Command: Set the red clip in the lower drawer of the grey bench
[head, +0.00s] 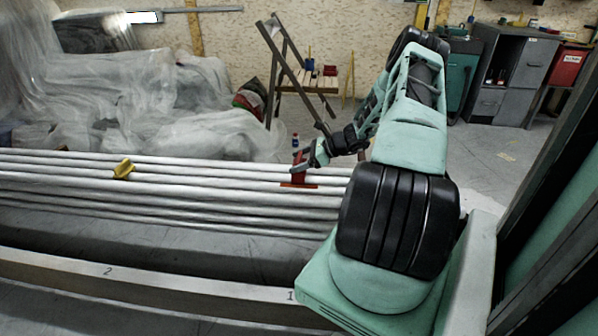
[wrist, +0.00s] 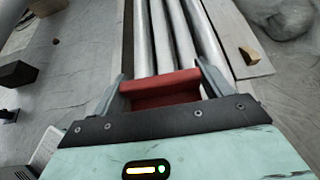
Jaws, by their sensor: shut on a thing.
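The red clip (head: 298,184) is at the right part of the pale pipes in the head view. My gripper (head: 305,160) reaches down to it from the right. In the wrist view the clip (wrist: 160,88) spans the space between the two fingers of my gripper (wrist: 165,87), which is shut on it. I cannot tell whether the clip still touches the pipes. The grey bench (head: 528,62) stands at the back right. Its lower drawer (head: 487,102) looks shut.
The pale pipes (head: 220,177) run across the front; a yellow clip (head: 124,168) sits on them at left. Plastic-sheeted objects (head: 150,100) fill the back left. A wooden stool (head: 320,83) stands mid-back, a red box (head: 567,67) beside the bench. Floor before the bench is mostly clear.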

